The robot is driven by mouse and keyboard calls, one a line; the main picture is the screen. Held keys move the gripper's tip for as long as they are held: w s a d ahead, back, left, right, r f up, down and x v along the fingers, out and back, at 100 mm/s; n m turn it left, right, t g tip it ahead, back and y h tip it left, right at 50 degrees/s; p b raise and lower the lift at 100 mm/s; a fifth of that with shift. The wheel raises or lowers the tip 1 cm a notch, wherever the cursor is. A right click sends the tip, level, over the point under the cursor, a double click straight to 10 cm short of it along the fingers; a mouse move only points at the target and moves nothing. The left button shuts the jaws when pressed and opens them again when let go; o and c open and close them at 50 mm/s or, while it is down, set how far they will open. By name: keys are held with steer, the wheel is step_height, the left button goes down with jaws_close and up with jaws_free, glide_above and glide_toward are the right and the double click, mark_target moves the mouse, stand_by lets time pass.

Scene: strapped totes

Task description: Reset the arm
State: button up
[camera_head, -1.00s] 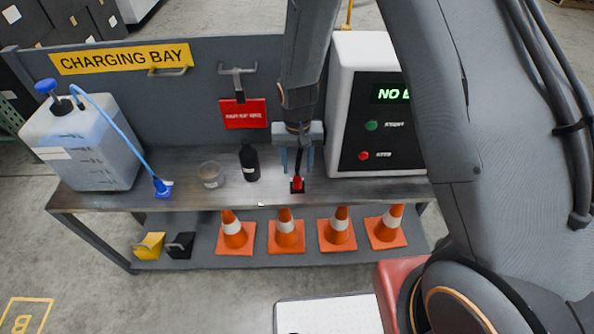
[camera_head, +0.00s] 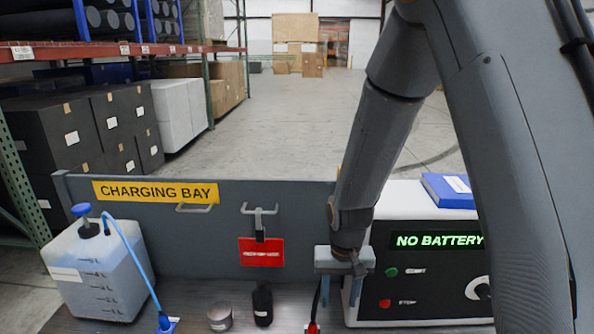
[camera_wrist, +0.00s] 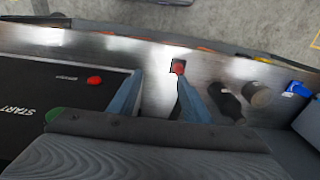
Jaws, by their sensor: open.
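My gripper (camera_wrist: 158,97) is open and empty in the wrist view, its two blue-grey fingers apart above the bench. In the head view my gripper (camera_head: 336,290) hangs in front of the charger's left side. A red connector (camera_wrist: 178,68) on a small black base sits on the bench beyond the fingertips. It also shows in the head view (camera_head: 312,327) at the bottom edge, with a dark lead rising from it. The charger (camera_head: 420,270) is white with a black front that reads NO BATTERY. My arm covers part of its right side.
On the bench stand a translucent jug (camera_head: 98,270) with a blue hose, a grey cup (camera_head: 220,316) and a black bottle (camera_head: 263,304). A red tag (camera_head: 261,252) hangs on the back panel (camera_head: 130,235). A blue binder (camera_head: 448,190) lies on the charger. Open floor lies behind.

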steer(key=s+d+r, duration=0.9)
steer(key=s+r, duration=0.2)
steer(key=s, duration=0.1)
steer(key=shift+t, duration=0.3)
